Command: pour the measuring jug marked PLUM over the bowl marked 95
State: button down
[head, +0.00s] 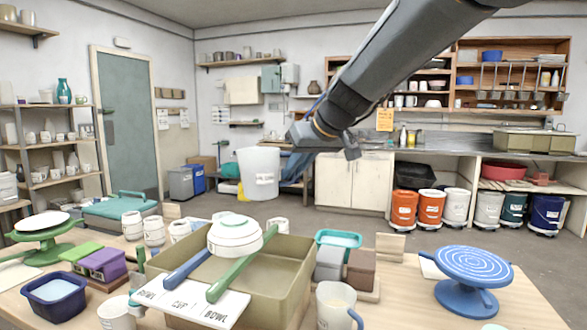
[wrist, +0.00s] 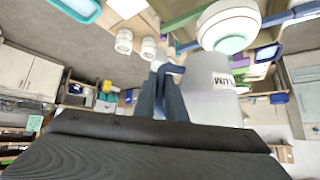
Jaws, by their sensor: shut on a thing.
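The white measuring jug (head: 258,172) hangs in the air, roughly upright, above the far side of the table in the head view. In the wrist view the jug (wrist: 208,103) shows the word PLUM, turned over. My gripper (wrist: 165,80) is shut on its blue handle (wrist: 175,69); in the head view the arm reaches it from the upper right. A white bowl-like piece (head: 235,232) with a green band rests on rails over an olive bin, below and nearer than the jug. It also shows in the wrist view (wrist: 228,27). I cannot read 95 on it. The jug's contents are hidden.
The olive bin (head: 275,296) bears a blue and a green rail and a sign reading BOWL, CUP, BOWL. Another jug (head: 335,303) stands at its right. A blue turntable (head: 474,268) is further right. Small white cups (head: 153,230) stand behind left.

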jog(key=shift+f+b, duration=0.75)
jog(key=shift+f, duration=0.65)
jog(key=shift+r+p, duration=0.45)
jog(key=shift+p, duration=0.6)
jog(key=shift+d+r+h+p, duration=0.2)
jog(key=shift+r+h+p, duration=0.1)
jog(key=shift+p, duration=0.9)
jog(key=shift+r+n+p, duration=0.15)
jog(key=shift+n+p, duration=0.15)
jog(key=shift+p, duration=0.3)
jog(key=r+h+p, duration=0.1)
jog(key=p, duration=0.4)
jog(key=r+t+h+p, duration=0.1)
jog(key=p, duration=0.3)
jog(key=shift+w+d+n+p, duration=0.1)
jog(key=shift+d+n+p, duration=0.15)
jog(key=shift+n+p, duration=0.15)
jog(key=shift+r, duration=0.1)
jog(key=shift+r+h, duration=0.1)
jog(key=shift+h, duration=0.2)
jog(key=shift+w+a+b, duration=0.1)
jog(key=shift+b, duration=0.7)
jog(key=b, duration=0.3)
jog(key=shift+r+n+t+h, duration=0.2)
jog(key=shift+n+t+h, duration=0.1)
jog(key=shift+n, duration=0.1)
